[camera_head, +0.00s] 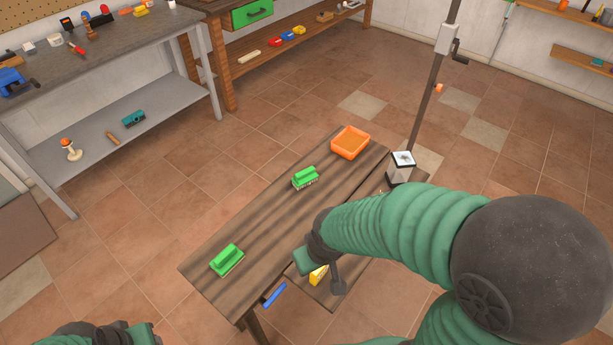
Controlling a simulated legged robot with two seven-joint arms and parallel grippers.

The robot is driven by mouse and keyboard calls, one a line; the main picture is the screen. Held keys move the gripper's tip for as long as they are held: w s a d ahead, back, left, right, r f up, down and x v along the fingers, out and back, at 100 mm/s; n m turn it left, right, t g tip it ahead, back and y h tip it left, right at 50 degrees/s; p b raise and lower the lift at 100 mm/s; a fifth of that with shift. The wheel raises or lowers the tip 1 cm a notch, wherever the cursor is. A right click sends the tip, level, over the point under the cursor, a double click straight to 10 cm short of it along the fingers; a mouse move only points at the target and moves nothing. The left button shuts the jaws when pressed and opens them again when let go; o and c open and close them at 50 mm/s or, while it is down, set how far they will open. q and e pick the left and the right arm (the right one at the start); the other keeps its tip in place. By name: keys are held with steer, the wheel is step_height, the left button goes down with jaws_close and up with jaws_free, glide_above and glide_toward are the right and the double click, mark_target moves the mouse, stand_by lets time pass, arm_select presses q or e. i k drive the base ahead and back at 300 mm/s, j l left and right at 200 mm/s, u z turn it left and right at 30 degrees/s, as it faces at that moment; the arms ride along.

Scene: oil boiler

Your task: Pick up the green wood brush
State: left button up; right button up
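Two green brushes lie on the wooden table (262,232). One green brush (226,258) is near the table's left end; the other green brush (305,176) is farther back, near the orange tray. Pale bristles show under both. My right arm reaches in from the right, and its gripper (306,262) is over the table's front edge, right of the nearer brush and apart from it. Its fingers are not clear. My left gripper (140,335) is at the bottom left edge, mostly cut off, away from the table. Neither brush is seen in a gripper.
An orange tray (350,143) sits at the table's far end. A lantern-like box (402,164) stands beside a dark post (432,85). A yellow object (318,274) and a blue object (274,295) lie low at the front edge. A grey workbench (95,55) stands at left.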

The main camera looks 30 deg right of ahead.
mark_target(308, 175)
steer(key=j+u, duration=0.15)
steer(key=u, duration=0.8)
steer(key=i+j, duration=0.2)
steer(key=j, duration=0.2)
steer(key=i+j, duration=0.2)
steer(key=j, duration=0.15)
steer(key=i+j, duration=0.2)
steer(key=j, duration=0.2)
steer(key=i+j, duration=0.2)
steer(key=j, duration=0.2)
steer(key=i+z, duration=0.25)
steer(key=i, duration=0.2)
steer(key=i+j+z, duration=0.2)
steer(key=i, duration=0.25)
steer(key=i+j+z, duration=0.25)
steer(key=i, duration=0.2)
steer(key=i+j+z, duration=0.2)
steer(key=i, duration=0.2)
steer(key=i+l+z, duration=0.25)
steer(key=z, duration=0.2)
steer(key=i+z, duration=0.9)
steer(key=i+j+z, duration=0.15)
steer(key=i+z, duration=0.3)
steer(key=i+j+z, duration=0.25)
steer(key=z, duration=0.2)
steer(key=i+l+z, duration=0.55)
steer(key=i, duration=0.2)
steer(key=i+l+z, duration=0.25)
steer(key=i, duration=0.15)
steer(key=j, duration=0.1)
